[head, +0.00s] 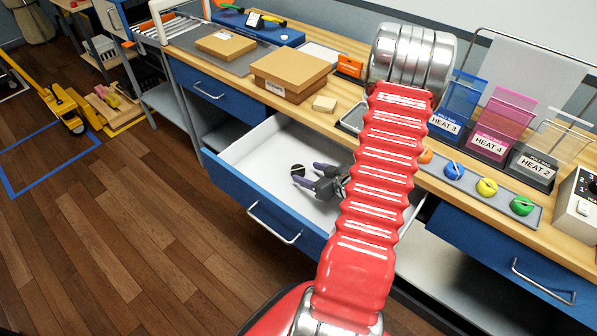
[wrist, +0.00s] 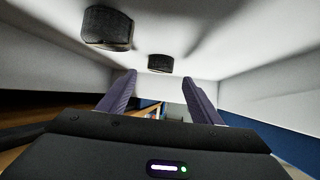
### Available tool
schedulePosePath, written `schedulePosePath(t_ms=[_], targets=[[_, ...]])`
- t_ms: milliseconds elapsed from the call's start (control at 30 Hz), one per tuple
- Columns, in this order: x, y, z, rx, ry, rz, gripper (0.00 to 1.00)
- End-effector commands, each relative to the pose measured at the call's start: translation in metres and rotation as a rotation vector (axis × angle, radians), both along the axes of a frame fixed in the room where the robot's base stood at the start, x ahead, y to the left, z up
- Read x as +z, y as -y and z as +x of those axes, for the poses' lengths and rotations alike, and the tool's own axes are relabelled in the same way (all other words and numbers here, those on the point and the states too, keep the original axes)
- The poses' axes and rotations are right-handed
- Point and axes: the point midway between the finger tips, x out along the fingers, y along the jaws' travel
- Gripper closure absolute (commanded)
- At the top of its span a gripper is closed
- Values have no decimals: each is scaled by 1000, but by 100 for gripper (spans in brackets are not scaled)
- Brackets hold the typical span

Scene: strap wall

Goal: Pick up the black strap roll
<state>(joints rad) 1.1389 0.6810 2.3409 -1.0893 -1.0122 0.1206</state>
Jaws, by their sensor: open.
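A small black strap roll (head: 298,170) lies on the white floor of the open drawer in the head view. My gripper (head: 308,175) is low in the drawer, its purple fingers open and pointing left toward that roll. In the wrist view two dark rolls show. One black roll (wrist: 160,64) appears in the gap between the fingertips of my gripper (wrist: 159,76), a little beyond them. Another dark roll (wrist: 108,28) looks larger and sits up and left, outside the fingers. My gripper holds nothing. My red arm hides part of the drawer in the head view.
The blue-fronted drawer (head: 262,205) has white side walls close around my gripper. The drawer's left part is clear.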

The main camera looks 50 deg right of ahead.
Motion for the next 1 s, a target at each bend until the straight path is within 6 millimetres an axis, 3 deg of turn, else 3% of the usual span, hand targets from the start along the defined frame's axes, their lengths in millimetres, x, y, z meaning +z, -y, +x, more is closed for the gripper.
schedulePosePath(t_ms=[233, 600, 1000], targets=[[-5, 0, 6, 2, -1, 1, 41], [-27, 4, 41, 1, -1, 1, 41], [-28, 5, 43, -1, 0, 0, 41]])
